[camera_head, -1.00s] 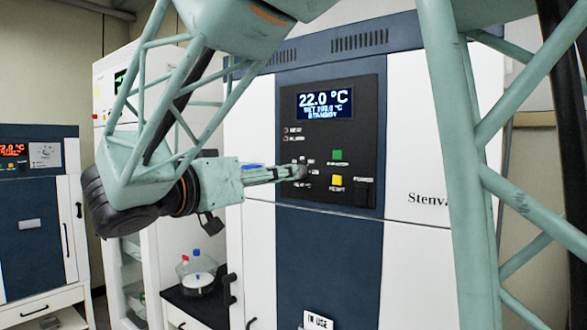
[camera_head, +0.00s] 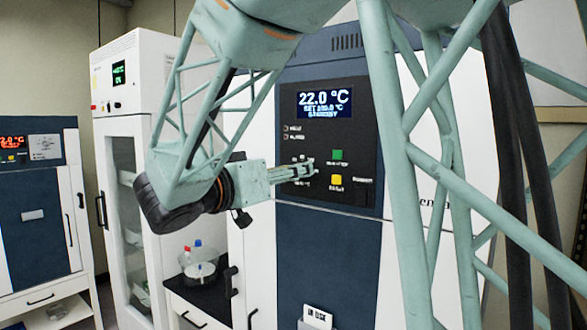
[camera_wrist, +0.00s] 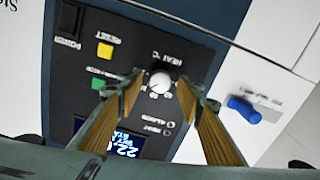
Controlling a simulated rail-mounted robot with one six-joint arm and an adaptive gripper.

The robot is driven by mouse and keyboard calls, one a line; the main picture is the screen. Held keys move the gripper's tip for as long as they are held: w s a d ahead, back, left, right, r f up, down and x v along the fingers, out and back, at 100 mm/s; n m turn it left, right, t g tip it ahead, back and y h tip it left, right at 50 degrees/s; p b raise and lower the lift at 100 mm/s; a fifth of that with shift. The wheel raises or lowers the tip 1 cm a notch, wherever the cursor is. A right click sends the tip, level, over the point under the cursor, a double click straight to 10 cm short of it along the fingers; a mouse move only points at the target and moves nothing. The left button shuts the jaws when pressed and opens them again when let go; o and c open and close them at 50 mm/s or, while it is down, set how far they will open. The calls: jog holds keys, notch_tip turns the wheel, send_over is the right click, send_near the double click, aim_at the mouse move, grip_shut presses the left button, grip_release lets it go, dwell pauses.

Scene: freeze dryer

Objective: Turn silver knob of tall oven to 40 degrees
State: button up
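The tall oven (camera_head: 330,255) has a blue and white front and a black control panel (camera_head: 362,130). Its display (camera_head: 325,102) reads 22.0 °C, a blurred SET line and STANDBY. The silver knob (camera_wrist: 160,82) shows in the wrist view below the HEAT °C label as a round pale cap. My gripper (camera_wrist: 159,84) is open, its two fingers on either side of the knob with small gaps. In the head view my gripper (camera_head: 312,169) is at the panel's lower left and hides the knob.
Green (camera_head: 337,155) and yellow (camera_head: 336,180) buttons sit right of the knob. A blue-handled part (camera_wrist: 244,109) is on the white front beside the panel. A glass-door cabinet (camera_head: 125,190) and bottles on a dark bench (camera_head: 201,293) stand to the left.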

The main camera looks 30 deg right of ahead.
jog(key=shift+d, duration=0.1)
dwell(0.3)
jog(key=c, duration=0.9)
